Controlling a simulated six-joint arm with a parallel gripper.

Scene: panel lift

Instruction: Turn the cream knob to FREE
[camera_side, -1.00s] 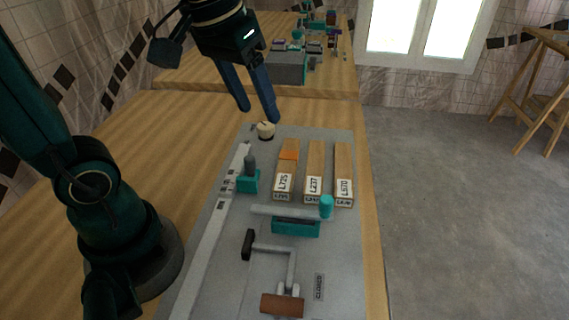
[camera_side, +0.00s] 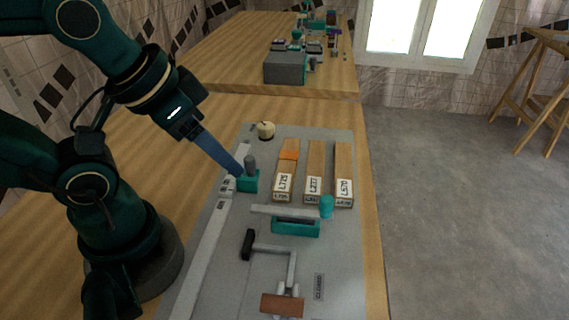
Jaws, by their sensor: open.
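The cream knob (camera_side: 265,130) stands at the far left corner of the grey panel (camera_side: 340,245). It is small and round with a dark mark on top. Any FREE label by it is too small to read. My gripper (camera_side: 238,172) is open, tilted down to the right, with its blue fingers beside the grey post on the teal block (camera_side: 248,182). I cannot tell whether the fingers touch the post. The gripper is nearer the camera than the cream knob and apart from it.
Several wooden blocks, among them one labelled L237 (camera_side: 314,172), lie right of the teal block. A grey bar with a teal knob (camera_side: 326,206) and a crank lever with a brown handle (camera_side: 282,304) are nearer. Another bench stands behind.

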